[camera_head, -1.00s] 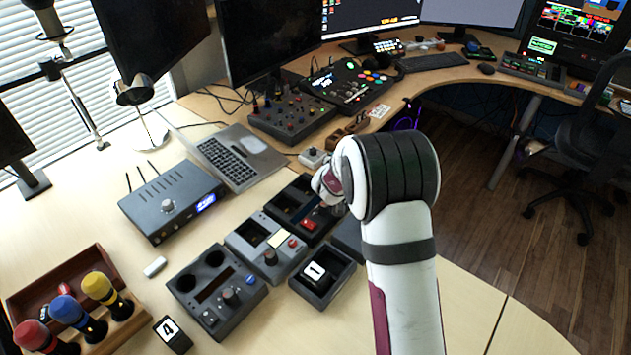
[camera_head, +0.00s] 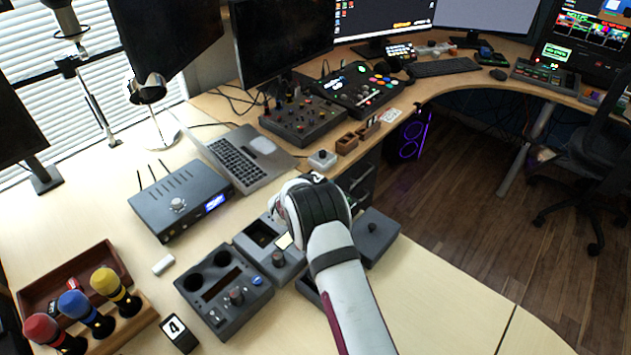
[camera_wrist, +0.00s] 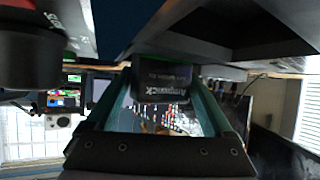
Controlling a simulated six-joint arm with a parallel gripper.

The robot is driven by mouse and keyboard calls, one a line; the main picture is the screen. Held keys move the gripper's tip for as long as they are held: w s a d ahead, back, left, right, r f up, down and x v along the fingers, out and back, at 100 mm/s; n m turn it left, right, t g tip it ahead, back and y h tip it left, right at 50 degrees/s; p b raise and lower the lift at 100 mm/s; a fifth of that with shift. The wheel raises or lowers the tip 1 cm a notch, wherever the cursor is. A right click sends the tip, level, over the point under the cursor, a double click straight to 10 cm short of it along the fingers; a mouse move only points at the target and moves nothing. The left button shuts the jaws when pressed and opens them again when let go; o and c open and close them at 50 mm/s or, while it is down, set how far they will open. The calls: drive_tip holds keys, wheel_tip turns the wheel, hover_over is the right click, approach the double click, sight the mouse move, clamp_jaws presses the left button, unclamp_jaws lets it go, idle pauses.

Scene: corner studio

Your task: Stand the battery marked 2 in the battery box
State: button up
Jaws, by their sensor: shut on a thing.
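My gripper (camera_wrist: 163,98) is shut on a dark block with "Ampwick" lettering (camera_wrist: 163,82), held between its two teal fingers in the wrist view. In the head view the fingers are hidden behind my wrist. A small white label that looks like a 2 (camera_head: 315,178) shows just above the wrist, apparently on the held battery. The battery marked 4 (camera_head: 178,334) is on the table at the front left. An open black box (camera_head: 308,288), likely the battery box, is mostly hidden under my arm; its inside is not visible.
A dark panel with two round wells (camera_head: 222,290) and a grey module with a knob (camera_head: 268,240) are left of my arm. A knobbed box (camera_head: 377,235) is right of it. A router (camera_head: 180,202), laptop (camera_head: 240,157) and wooden rack of coloured-top pieces (camera_head: 125,325) stand further left.

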drive_tip(key=shift+f, duration=0.1)
drive_tip(key=o, duration=1.5)
drive_tip(key=shift+c, duration=0.2)
